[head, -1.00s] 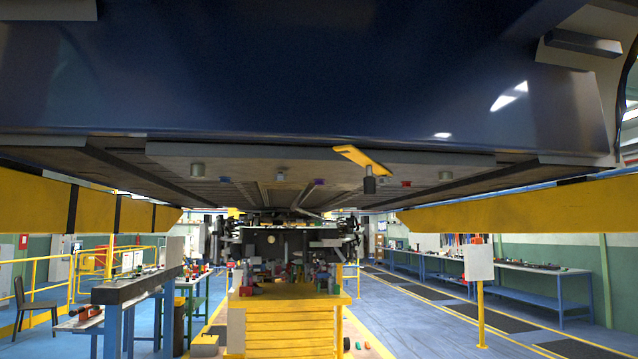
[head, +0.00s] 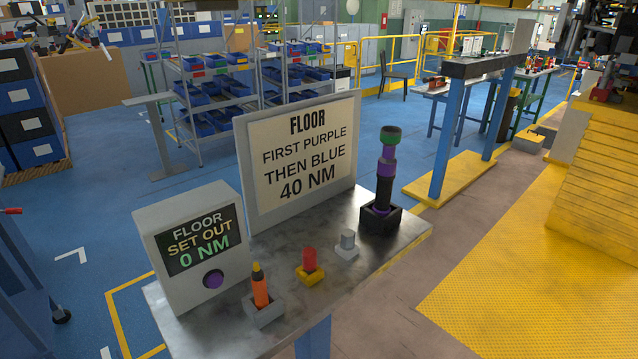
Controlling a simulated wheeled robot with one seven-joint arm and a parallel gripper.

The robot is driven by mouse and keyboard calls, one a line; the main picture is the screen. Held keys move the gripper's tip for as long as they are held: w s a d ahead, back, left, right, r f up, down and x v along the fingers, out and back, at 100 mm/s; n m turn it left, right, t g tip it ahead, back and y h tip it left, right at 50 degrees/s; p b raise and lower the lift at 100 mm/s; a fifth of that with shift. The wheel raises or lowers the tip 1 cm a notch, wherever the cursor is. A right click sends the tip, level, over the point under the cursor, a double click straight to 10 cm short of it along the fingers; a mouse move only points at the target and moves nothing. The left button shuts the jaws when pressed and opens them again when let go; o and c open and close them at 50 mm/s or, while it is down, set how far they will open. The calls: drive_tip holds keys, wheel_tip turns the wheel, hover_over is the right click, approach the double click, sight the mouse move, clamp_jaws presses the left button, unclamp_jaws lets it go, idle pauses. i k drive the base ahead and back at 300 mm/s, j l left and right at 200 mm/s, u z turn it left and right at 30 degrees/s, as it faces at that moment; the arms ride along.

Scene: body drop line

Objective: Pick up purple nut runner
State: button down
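The purple nut runner (head: 386,168) stands upright in a small black holder (head: 369,219) at the right end of a grey metal bench top (head: 215,334). It has a dark body, purple bands and a dark green cap on top. My gripper is not in view.
On the bench stand a display box (head: 195,247) reading "FLOOR SET OUT 0 NM" and a sign (head: 303,160) reading "FIRST PURPLE THEN BLUE 40 NM". An orange tool (head: 260,286), a red-topped piece (head: 309,262) and a grey piece (head: 347,240) stand along the front edge.

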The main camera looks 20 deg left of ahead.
sight(389, 136)
drive_tip(key=u, duration=0.85)
drive_tip(key=i+l+u, duration=0.2)
drive_tip(key=u, duration=0.35)
drive_tip(key=i+l+u, duration=0.1)
drive_tip(key=l+u, duration=0.3)
drive_tip(key=u, duration=0.2)
drive_tip(key=l+u, duration=0.35)
drive_tip(key=u, duration=0.2)
drive_tip(key=l+u, duration=0.55)
drive_tip(key=k+l+u, duration=0.1)
drive_tip(key=l+u, duration=0.15)
drive_tip(key=u, duration=0.3)
drive_tip(key=k+l+u, duration=0.15)
drive_tip(key=l+u, duration=0.15)
drive_tip(key=u, duration=0.3)
drive_tip(key=k+l+u, duration=0.2)
drive_tip(key=u, duration=0.35)
drive_tip(key=k+l+u, duration=0.15)
drive_tip(key=u, duration=0.4)
drive_tip(key=k+j, duration=0.05)
drive_tip(key=k, duration=0.05)
